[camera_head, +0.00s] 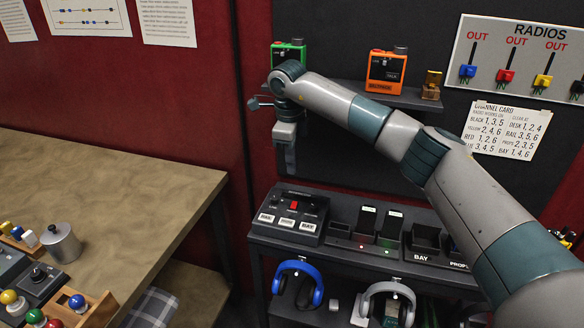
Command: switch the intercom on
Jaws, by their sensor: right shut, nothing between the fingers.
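A black box (318,207) with a small red switch (294,205) and a row of white-labelled keys sits at the left end of the black rack shelf. It looks like the intercom, but its lettering is too small to read surely. My right gripper (290,168) is above the box, pointing down, shut and empty. It appears apart from the box. My right arm reaches in from the right. My left gripper is not in view.
A green radio (288,52) and an orange radio (386,70) stand on the upper shelf. Charger slots (378,232) are right of the box. Blue headphones (298,283) and grey headphones (388,300) hang below. A wooden table (110,190) with button panels is at left.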

